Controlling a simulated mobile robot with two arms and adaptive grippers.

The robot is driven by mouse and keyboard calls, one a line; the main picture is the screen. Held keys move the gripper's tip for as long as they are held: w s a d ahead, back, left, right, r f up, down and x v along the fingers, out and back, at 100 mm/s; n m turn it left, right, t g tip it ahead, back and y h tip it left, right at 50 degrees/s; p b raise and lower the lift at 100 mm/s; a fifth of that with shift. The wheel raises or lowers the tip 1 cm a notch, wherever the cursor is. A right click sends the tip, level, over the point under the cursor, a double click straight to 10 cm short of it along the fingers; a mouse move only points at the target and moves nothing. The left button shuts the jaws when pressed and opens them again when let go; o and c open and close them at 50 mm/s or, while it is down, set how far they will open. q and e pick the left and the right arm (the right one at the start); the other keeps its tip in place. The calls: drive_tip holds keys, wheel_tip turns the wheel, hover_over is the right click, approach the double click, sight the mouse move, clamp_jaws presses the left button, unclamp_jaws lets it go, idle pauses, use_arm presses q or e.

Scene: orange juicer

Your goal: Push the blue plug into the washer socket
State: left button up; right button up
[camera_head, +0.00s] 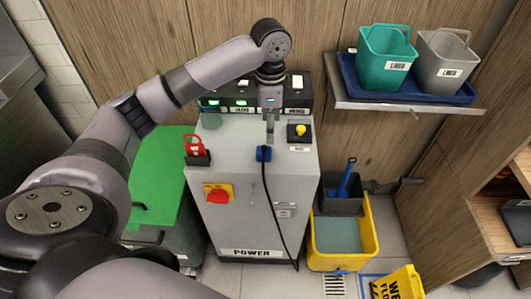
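The blue plug (263,153) sits at the front edge of the grey power cabinet's top (230,145), with a black cable hanging from it down the cabinet's front. A row of black socket boxes (296,98) with small labels and some green lights stands along the back of the top. The labels are too small to read surely, so I cannot tell which is the washer socket. My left gripper (270,138) points down over the cabinet top, just behind and above the plug. Its fingers look close together; whether they touch the plug is unclear. My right gripper is out of view.
A red lockout tag (194,145) stands on the cabinet's left, and a yellow button on a black box (299,132) on its right. A red rotary switch (218,195) is on the front. A shelf with teal (385,55) and grey (444,60) buckets is at the right.

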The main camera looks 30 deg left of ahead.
use_arm(q)
wheel_tip(320, 180, up, 4)
hover_over(261, 150)
drive_tip(key=shift+s+d+r, duration=0.15)
drive_tip(key=shift+d+r, duration=0.05)
drive_tip(key=shift+d, duration=0.1)
drive_tip(key=shift+f, duration=0.1)
wheel_tip(261, 150, down, 12)
drive_tip(key=shift+f+p, duration=0.1)
drive_tip(key=shift+p, duration=0.4)
drive_tip(key=f, duration=0.3)
drive_tip(key=f+p, duration=0.1)
drive_tip(key=f, duration=0.1)
drive_tip(key=shift+w+a, duration=0.25)
drive_tip(key=shift+a, duration=0.05)
drive_tip(key=shift+c, duration=0.4)
